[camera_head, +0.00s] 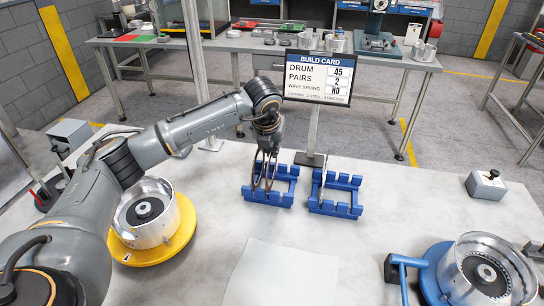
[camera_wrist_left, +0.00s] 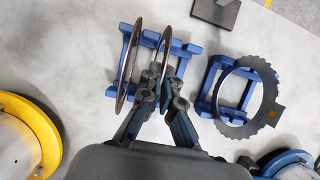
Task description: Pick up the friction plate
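The left blue rack (camera_head: 282,199) holds two thin brown rings standing on edge, which look like friction plates. In the left wrist view they are a left ring (camera_wrist_left: 128,66) and a right ring (camera_wrist_left: 167,45). My left gripper (camera_head: 266,155) points down over this rack. In the left wrist view its fingers (camera_wrist_left: 162,92) are apart, with the lower part of the right ring between them and the left ring outside. Whether either finger touches a ring is unclear. My right gripper is out of view.
A metal drum (camera_head: 146,240) sits on a yellow base (camera_head: 184,243) at the left. Another drum (camera_head: 520,262) sits by a blue fixture (camera_head: 404,262) at the right. A build card (camera_head: 318,77) stands behind the racks. The table front centre holds only a pale sheet (camera_head: 275,275).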

